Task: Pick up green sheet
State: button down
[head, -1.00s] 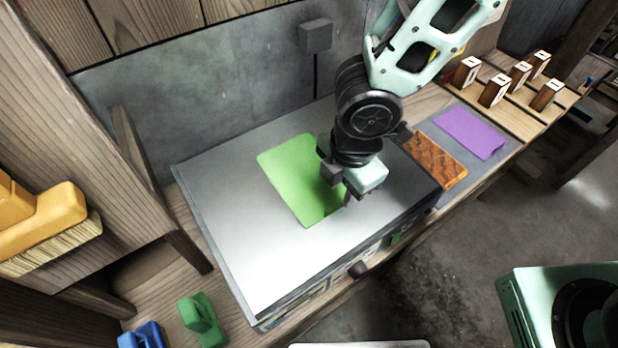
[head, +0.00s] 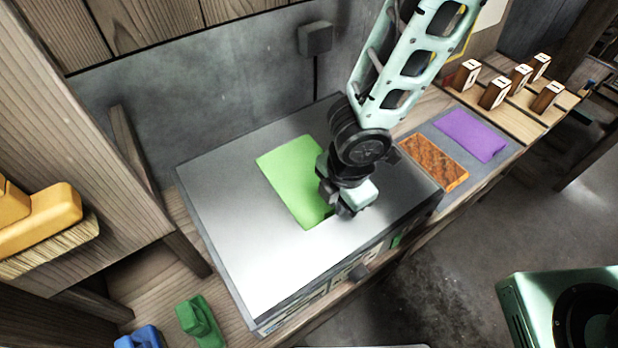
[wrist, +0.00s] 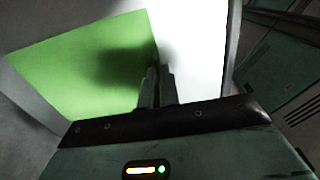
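The green sheet (head: 290,178) lies flat on the grey metal top, left of my gripper. It also fills the upper left of the wrist view (wrist: 85,65), with a dark shadow across it. My gripper (head: 338,208) is low over the sheet's right edge near its front corner, and its body hides part of that edge. In the wrist view the two fingers (wrist: 158,75) stand very close together where the sheet's edge meets them. Whether they pinch the sheet is not clear.
The grey metal top (head: 250,260) is otherwise bare. To its right are an orange-brown sheet (head: 435,160) and a purple sheet (head: 468,134) on a grey mat. Wooden blocks (head: 494,92) stand behind. A green clamp-like object (head: 200,322) and a yellow brush (head: 45,220) are at left.

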dwell(0.3)
notch_tip(320, 180, up, 10)
jog(key=p, duration=0.2)
dwell(0.3)
